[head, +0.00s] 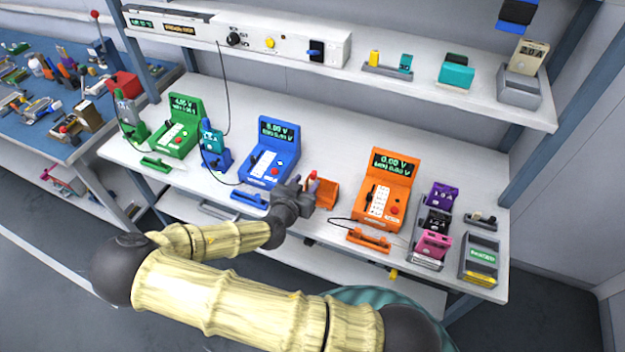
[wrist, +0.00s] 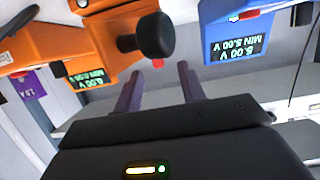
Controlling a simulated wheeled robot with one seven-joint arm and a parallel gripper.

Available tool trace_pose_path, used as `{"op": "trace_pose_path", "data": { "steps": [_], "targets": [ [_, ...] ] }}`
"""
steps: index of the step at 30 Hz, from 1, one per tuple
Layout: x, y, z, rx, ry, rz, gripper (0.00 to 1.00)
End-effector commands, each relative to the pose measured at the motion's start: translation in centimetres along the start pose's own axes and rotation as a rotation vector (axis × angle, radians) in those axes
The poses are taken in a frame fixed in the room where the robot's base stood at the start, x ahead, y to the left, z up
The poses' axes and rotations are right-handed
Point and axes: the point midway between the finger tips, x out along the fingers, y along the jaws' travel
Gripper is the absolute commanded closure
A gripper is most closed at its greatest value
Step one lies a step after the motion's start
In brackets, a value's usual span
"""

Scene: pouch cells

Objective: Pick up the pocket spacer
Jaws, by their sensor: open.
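My gripper (head: 304,190) is over the bench between the blue meter (head: 270,152) and the orange meter (head: 384,190). In the wrist view my gripper (wrist: 158,82) has its two fingers apart with nothing between them. An orange fixture (head: 326,193) stands beside the gripper, partly hidden by it. In the upside-down wrist view a black round knob (wrist: 155,36) shows just beyond the fingers, by orange parts. I cannot pick out the pocket spacer for certain; it may be in the orange fixture, hidden or too small to tell.
A rack with purple (head: 441,195), black and pink (head: 434,246) cells stands right of the orange meter. A green meter (head: 176,124) and a teal cell (head: 211,137) stand to the left. An orange handle (head: 369,240) lies at the front edge. A shelf (head: 400,88) overhangs the back.

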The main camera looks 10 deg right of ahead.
Motion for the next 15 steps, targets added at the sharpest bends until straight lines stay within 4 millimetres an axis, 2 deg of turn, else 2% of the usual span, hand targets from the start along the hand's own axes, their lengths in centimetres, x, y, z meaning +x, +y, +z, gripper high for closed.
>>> {"op": "trace_pose_path", "data": {
  "steps": [11,15],
  "targets": [
    [0.5,0.0,0.0,0.0,-0.001,-0.001,0.6],
    [1.6,0.2,-0.2,-0.001,0.0,0.002,0.6]
  ]
}}
